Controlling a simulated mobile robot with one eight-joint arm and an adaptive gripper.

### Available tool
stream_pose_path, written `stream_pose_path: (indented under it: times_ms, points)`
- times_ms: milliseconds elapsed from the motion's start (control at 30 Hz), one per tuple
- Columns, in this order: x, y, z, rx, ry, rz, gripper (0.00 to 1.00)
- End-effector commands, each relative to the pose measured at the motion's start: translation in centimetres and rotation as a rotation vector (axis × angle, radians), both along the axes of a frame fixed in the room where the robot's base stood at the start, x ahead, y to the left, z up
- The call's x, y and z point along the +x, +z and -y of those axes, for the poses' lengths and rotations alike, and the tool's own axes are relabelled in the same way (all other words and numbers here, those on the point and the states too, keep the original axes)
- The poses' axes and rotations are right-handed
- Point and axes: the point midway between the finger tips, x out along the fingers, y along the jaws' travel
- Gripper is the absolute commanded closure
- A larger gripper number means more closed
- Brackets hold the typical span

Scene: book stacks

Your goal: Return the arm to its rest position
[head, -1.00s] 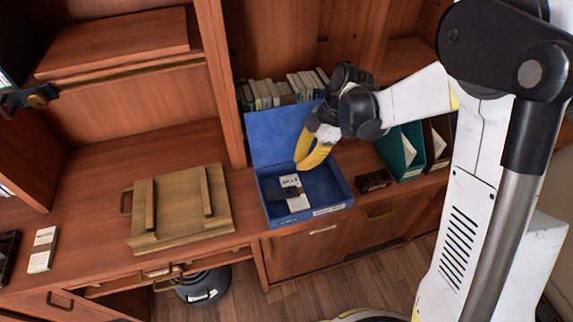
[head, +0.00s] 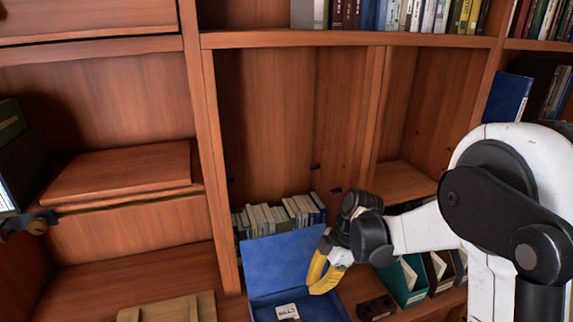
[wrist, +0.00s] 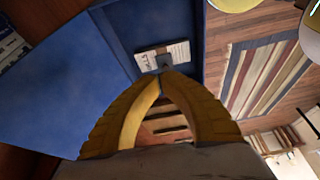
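My gripper (head: 317,288) has yellow fingers and hangs in front of the right part of the open blue box's lid (head: 285,262). In the wrist view its two curved fingers (wrist: 163,78) meet at the tips, with nothing clearly held between them. The blue box (head: 258,314) is cut off by the bottom edge of the head view. A white printed card (head: 287,310) lies inside it. The wrist view shows the card (wrist: 178,50) with a small dark grey piece (wrist: 163,62) on it, just beyond the fingertips.
Several books (head: 275,216) stand behind the box. A teal file holder (head: 405,285) and a small dark block (head: 376,308) are to its right. A wooden board (head: 170,310) lies to the left. Shelf uprights and a loaded upper shelf (head: 350,40) surround the niche.

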Motion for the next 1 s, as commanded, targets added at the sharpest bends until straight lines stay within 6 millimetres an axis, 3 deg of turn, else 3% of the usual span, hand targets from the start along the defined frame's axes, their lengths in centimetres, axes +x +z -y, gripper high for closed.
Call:
stream_pose_path:
  times_ms: [300,500,800,1000]
  points:
    - [-4.7,8.4,3.4,-0.103,-0.628,0.033,1.0]
    - [-9.0,12.0,6.1,-0.077,-1.078,0.087,1.0]
    - [-14.6,13.7,9.3,0.105,-1.617,0.158,1.0]
    - [-15.8,13.7,10.1,0.187,-1.756,0.169,1.0]
